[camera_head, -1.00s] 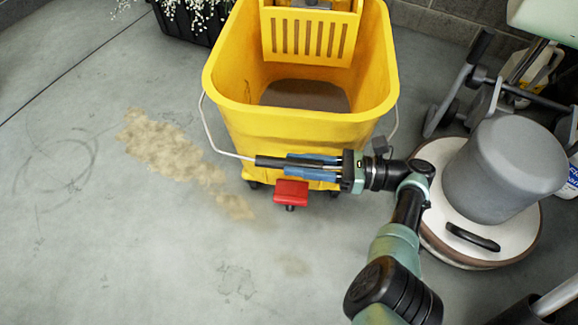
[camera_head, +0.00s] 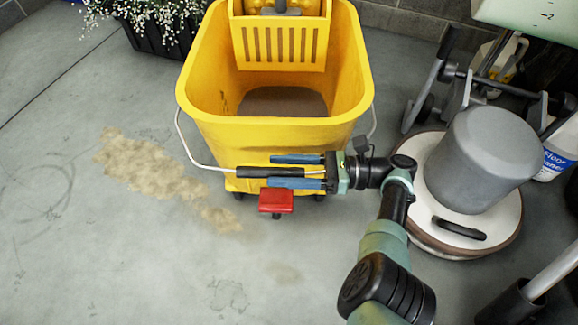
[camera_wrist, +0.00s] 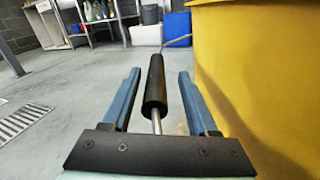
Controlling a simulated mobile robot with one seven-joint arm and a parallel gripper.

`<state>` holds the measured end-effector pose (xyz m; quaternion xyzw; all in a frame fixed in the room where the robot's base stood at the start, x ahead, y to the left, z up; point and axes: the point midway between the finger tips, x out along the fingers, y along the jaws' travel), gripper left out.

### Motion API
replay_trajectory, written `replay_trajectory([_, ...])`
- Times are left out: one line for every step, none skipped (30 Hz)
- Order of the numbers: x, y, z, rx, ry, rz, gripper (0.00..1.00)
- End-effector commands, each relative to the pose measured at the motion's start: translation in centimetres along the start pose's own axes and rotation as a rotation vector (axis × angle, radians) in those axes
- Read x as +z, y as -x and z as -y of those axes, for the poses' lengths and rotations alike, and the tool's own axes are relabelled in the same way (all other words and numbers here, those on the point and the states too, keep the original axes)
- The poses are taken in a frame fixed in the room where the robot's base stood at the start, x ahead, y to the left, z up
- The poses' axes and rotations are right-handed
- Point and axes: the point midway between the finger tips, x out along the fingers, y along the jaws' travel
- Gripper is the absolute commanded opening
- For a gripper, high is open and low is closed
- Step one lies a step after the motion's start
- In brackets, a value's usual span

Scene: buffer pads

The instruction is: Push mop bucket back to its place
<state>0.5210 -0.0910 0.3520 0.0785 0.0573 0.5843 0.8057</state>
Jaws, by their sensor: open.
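The yellow mop bucket (camera_head: 275,136) stands upright on the grey floor, with dark water inside and a yellow wringer (camera_head: 281,40) at its far side. Its wire handle hangs down the near side, with a black grip (camera_head: 262,171). A red pedal (camera_head: 276,201) sticks out low at the front. My gripper (camera_head: 272,171) reaches in from the right with its blue fingers open, one on each side of the black grip. In the wrist view, the black grip (camera_wrist: 154,88) lies between the open fingers (camera_wrist: 156,98), with gaps on both sides. The bucket wall (camera_wrist: 250,70) is close on the right.
A floor polisher (camera_head: 470,190) stands right of the bucket, with a wheeled frame (camera_head: 450,90) and a white bottle (camera_head: 554,160) behind it. A planter with white flowers (camera_head: 150,38) is at the back left. A tan spill (camera_head: 155,174) lies left. The left floor is open.

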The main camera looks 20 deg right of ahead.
Motion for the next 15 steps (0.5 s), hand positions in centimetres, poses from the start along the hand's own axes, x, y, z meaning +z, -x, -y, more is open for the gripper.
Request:
replay_trajectory([-0.1,0.3,0.0,-0.001,0.000,0.000,0.59])
replay_trajectory([-0.1,0.6,0.1,-0.002,0.000,0.001,0.59])
replay_trajectory([-0.1,1.1,0.1,-0.003,0.002,0.001,0.59])
replay_trajectory([-0.1,1.5,0.1,-0.003,0.003,0.001,0.59])
replay_trajectory([-0.2,2.0,0.1,-0.003,0.002,0.002,0.59])
replay_trajectory([-0.2,2.8,0.1,-0.005,0.003,0.001,0.59])
replay_trajectory([-0.2,3.2,0.2,-0.004,0.001,0.001,0.59])
replay_trajectory([-0.2,3.6,0.2,-0.004,0.001,0.001,0.59])
replay_trajectory([-0.2,4.2,0.2,-0.004,0.002,0.000,0.59])
replay_trajectory([-0.2,4.6,0.2,-0.004,0.003,0.001,0.59])
replay_trajectory([-0.2,5.1,0.2,-0.004,0.002,0.001,0.59])
replay_trajectory([-0.2,5.5,0.2,-0.003,0.001,0.000,0.59])
replay_trajectory([-0.2,5.7,0.2,-0.002,0.003,0.000,0.59])
replay_trajectory([-0.2,6.0,0.2,-0.002,0.003,0.001,0.59])
replay_trajectory([-0.2,6.3,0.2,-0.002,0.004,0.001,0.59])
